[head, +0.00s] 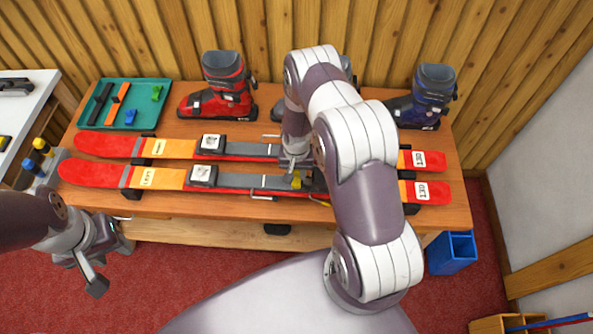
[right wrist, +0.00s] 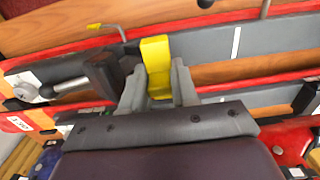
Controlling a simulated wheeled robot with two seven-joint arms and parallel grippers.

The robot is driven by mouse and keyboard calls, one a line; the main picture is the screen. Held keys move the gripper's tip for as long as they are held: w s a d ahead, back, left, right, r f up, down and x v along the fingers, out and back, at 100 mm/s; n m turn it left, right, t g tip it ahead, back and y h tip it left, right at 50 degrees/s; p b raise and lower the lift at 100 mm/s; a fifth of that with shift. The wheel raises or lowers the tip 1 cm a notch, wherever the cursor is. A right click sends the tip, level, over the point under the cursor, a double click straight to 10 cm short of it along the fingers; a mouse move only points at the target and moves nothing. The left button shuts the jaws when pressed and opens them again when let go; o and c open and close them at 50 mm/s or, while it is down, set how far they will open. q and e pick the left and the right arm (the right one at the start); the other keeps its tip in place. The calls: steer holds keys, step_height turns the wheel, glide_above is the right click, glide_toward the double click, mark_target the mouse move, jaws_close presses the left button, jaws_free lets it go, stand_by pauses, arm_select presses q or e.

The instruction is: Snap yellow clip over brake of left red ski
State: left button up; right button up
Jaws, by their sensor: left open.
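Two red skis lie side by side on the bench; the front ski (head: 95,173) bears a label that looks like LEFT, and the back ski (head: 104,145) lies behind it. My right gripper (head: 297,176) is over the front ski near its binding. It is shut on the yellow clip (right wrist: 156,62), which stands between its fingers in the right wrist view. A thin grey brake arm (right wrist: 117,32) with a yellow tip sticks out beside the clip there. Whether the clip touches the brake is unclear. My left gripper (head: 95,255) is open and empty in front of the bench.
A green tray (head: 100,126) with black, orange, blue and green parts stands at the back left. A red boot (head: 222,88) and a dark blue boot (head: 430,97) stand behind the skis. My right arm hides part of the bindings. A blue bin (head: 452,252) is at the right.

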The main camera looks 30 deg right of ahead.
jaws_close()
steer(key=shift+s+f, duration=0.1)
stand_by(0.4)
steer(key=shift+f+b, duration=0.35)
steer(key=shift+b, duration=0.15)
steer(key=shift+f, duration=0.3)
steer(key=shift+r, duration=0.1)
